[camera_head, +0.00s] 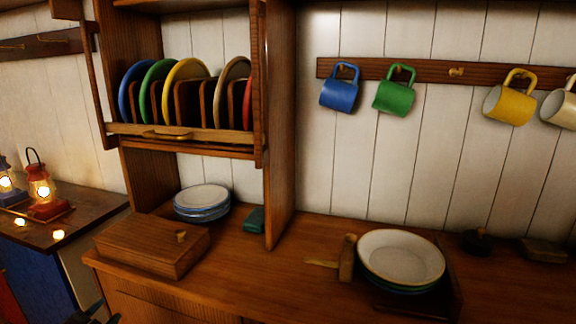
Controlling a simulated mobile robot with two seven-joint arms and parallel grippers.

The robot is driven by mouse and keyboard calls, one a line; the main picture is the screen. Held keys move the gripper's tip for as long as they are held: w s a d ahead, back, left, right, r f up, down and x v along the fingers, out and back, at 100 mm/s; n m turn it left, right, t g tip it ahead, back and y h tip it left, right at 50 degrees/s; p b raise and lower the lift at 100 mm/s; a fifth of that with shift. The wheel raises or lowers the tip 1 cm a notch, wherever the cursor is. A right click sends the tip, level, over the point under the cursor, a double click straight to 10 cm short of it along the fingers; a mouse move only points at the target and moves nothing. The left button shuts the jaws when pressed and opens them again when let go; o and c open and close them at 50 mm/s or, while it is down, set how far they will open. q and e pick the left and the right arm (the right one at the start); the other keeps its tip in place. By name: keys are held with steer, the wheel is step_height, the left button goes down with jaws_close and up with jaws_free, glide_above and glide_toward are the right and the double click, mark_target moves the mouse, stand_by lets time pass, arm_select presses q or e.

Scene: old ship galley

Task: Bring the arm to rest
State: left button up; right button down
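Only a small dark part of my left gripper (95,314) shows at the bottom left edge, in front of the counter's front edge. It is cut off by the frame and dim, so I cannot tell whether its fingers are apart. I see nothing held in it. My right gripper is not in view.
The wooden counter (310,240) carries a wooden box (150,246), stacked blue-rimmed plates (202,198) and a bowl stack (401,257). Above are a plate rack (190,135) and mugs on a peg rail (435,71). Lit lanterns (42,190) stand on a side table at left.

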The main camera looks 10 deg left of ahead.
arm_select(q)
steer(key=s+d+f+n+g+h, duration=0.1)
steer(key=s+d+f+n+g, duration=0.1)
steer(key=s+d+f, duration=0.6)
steer(key=s+d+f+n+g+h+p, duration=0.1)
steer(key=s+d+f+n, duration=0.4)
steer(key=d, duration=0.8)
steer(key=s+f+g+h, duration=0.1)
steer(key=s+f+g, duration=0.1)
steer(key=s+f, duration=0.1)
steer(key=shift+s+f+g, duration=0.25)
steer(key=shift+s+g, duration=0.05)
steer(key=shift+s, duration=0.4)
